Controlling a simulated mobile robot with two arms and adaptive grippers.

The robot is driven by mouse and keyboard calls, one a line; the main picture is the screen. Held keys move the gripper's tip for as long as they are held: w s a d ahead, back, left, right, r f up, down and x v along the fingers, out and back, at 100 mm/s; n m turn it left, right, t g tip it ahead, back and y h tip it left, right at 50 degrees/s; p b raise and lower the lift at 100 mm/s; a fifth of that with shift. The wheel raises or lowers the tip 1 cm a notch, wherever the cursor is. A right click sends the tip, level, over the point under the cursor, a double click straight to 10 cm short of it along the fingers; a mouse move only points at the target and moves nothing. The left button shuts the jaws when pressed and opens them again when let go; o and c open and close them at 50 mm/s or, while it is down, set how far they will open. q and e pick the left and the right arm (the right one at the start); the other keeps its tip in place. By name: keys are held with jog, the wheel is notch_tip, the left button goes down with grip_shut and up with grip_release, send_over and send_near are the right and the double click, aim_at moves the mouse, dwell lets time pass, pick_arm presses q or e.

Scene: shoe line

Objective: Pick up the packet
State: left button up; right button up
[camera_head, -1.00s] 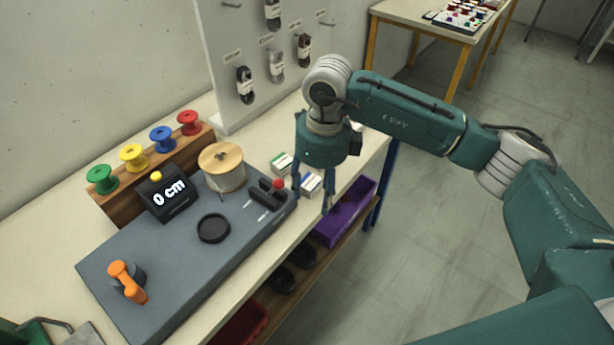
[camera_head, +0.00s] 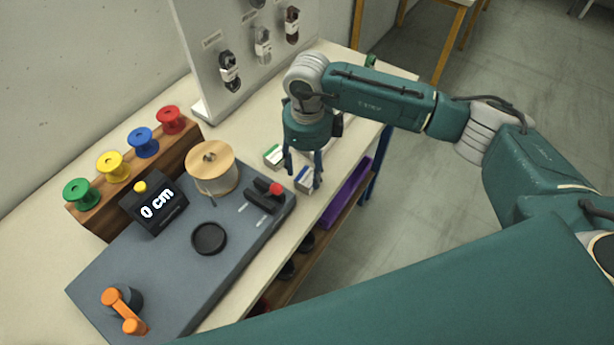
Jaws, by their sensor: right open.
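Two small packets lie on the cream table to the right of the grey machine board. One is white with a green band (camera_head: 273,157), and the other is white with a blue band (camera_head: 304,184). My right gripper (camera_head: 303,182) points down over them with its fingers spread and nothing held. Its fingers stand at the blue-banded packet and partly hide it. I cannot tell whether they touch it. The left gripper is out of view.
The grey board (camera_head: 165,285) carries a 0 cm display (camera_head: 156,206), a wooden spool (camera_head: 214,170) and an orange crank (camera_head: 123,310). Coloured spools stand on a wooden rack (camera_head: 177,165). A pegboard (camera_head: 190,60) holds laces. A purple bin (camera_head: 345,195) sits below the table edge.

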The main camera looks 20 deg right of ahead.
aim_at(307, 176)
notch_tip(307, 176, down, 4)
jog(key=shift+f+p, duration=0.1)
jog(key=shift+p, duration=0.7)
jog(key=shift+c, duration=1)
jog(key=c, duration=0.8)
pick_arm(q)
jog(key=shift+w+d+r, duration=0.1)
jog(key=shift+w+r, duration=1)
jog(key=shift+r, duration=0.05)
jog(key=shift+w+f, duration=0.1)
pick_arm(e)
jog(key=shift+w, duration=0.1)
